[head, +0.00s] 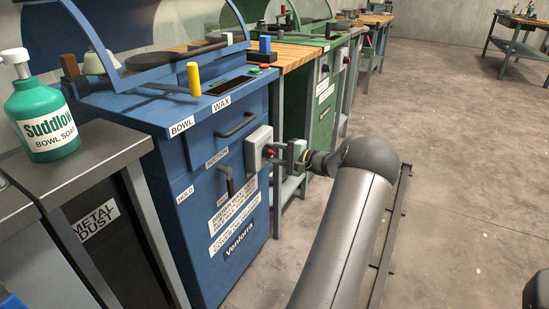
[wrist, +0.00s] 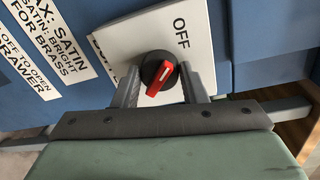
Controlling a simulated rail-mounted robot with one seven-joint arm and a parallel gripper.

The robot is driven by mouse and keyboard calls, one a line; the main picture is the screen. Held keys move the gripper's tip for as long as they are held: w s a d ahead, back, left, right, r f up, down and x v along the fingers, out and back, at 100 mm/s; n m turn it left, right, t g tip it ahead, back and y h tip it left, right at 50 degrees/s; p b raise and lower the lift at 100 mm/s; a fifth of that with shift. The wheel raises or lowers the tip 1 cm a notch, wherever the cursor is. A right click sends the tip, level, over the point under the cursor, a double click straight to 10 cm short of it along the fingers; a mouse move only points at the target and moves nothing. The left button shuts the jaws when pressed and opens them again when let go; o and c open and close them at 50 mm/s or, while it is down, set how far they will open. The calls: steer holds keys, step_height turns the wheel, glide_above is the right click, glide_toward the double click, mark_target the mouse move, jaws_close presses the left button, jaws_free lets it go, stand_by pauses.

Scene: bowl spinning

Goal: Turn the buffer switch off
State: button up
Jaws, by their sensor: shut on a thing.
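The buffer switch (head: 258,148) is a light grey box on the front of the blue machine. In the wrist view, its round black knob (wrist: 147,66) carries a red bar (wrist: 158,80), which is tilted, not in line with the plate edges. The white plate (wrist: 182,48) reads OFF above and right of the knob; a second label at left is mostly hidden. My gripper (wrist: 162,86) has a finger on each side of the knob and is shut on it. In the head view my gripper (head: 277,153) reaches the switch from the right, and its fingertips are small.
The blue machine (head: 225,190) has a drawer handle (head: 237,125) left of the switch and a lower handle (head: 230,180). A green soap bottle (head: 45,115) stands on the grey cabinet at left. A green machine (head: 322,95) stands behind.

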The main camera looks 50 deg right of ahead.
stand_by(0.4)
steer(key=o, duration=1)
steer(key=shift+c, duration=0.2)
steer(key=shift+s, duration=0.1)
steer(key=s+d+p, duration=0.1)
steer(key=s+p, duration=0.1)
steer(key=s, duration=0.6)
steer(key=s+d+r+p, duration=0.1)
steer(key=s+d+p, duration=0.1)
steer(key=s, duration=0.7)
steer(key=shift+p, duration=0.3)
steer(key=shift+r, duration=0.1)
